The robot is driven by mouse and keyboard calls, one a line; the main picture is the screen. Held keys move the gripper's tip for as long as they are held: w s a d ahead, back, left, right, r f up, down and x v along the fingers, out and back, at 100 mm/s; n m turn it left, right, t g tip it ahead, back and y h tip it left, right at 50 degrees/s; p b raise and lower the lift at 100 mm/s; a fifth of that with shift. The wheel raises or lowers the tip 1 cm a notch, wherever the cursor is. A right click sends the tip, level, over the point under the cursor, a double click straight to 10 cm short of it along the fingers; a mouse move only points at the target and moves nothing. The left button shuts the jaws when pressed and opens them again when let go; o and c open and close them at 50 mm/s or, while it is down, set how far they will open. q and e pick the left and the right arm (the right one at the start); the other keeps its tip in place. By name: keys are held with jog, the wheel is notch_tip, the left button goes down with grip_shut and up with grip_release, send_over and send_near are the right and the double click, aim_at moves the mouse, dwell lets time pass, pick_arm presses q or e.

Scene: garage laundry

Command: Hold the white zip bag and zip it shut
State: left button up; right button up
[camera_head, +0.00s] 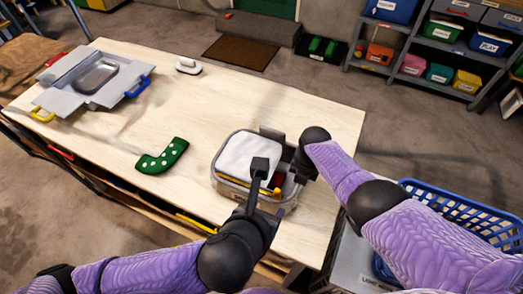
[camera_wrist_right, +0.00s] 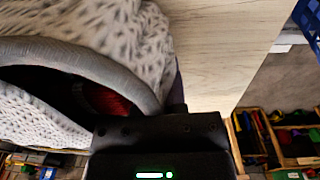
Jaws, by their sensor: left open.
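The white zip bag (camera_head: 222,186) sits near the front right of the wooden table, with grey sides and a white top. Red and yellow bits show at its right side. My left gripper (camera_head: 259,168) is open over the front of the bag. I cannot tell whether it touches it. My right gripper (camera_head: 283,152) is at the bag's right side, partly hidden behind its rim and my arm. In the right wrist view the bag (camera_wrist_right: 120,75) is close, with textured pale fabric, a grey curved edge and a dark opening with something red inside. The right fingers are mostly hidden.
A green dotted cloth piece (camera_head: 163,156) lies left of the bag. A grey toolbox (camera_head: 72,95) with a metal tray stands at the table's far left. A white iron-like object (camera_head: 188,66) is at the back. A blue basket (camera_head: 470,210) stands to the right.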

jog(key=o, duration=0.4)
